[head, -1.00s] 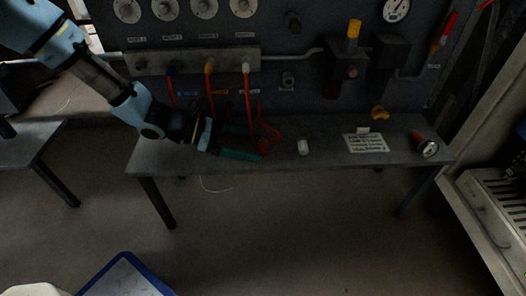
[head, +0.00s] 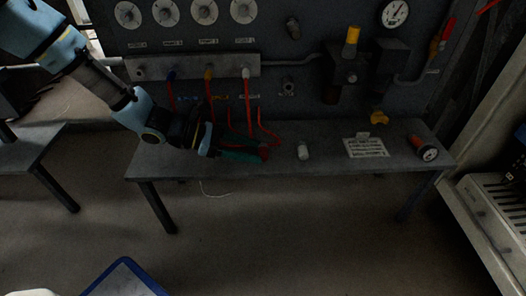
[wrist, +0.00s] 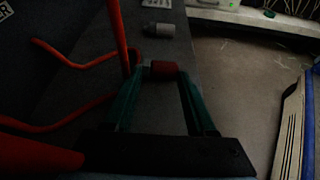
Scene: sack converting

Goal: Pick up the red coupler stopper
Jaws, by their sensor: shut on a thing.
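The red coupler stopper (wrist: 164,70) sits between the fingertips of my gripper (wrist: 160,73) in the wrist view, with a green finger against each side. In the head view the stopper (head: 263,152) shows as a small red piece at the end of the green fingers of my gripper (head: 255,153). The gripper is shut on it, low over the grey bench (head: 330,160). I cannot tell whether the stopper still touches the bench top.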

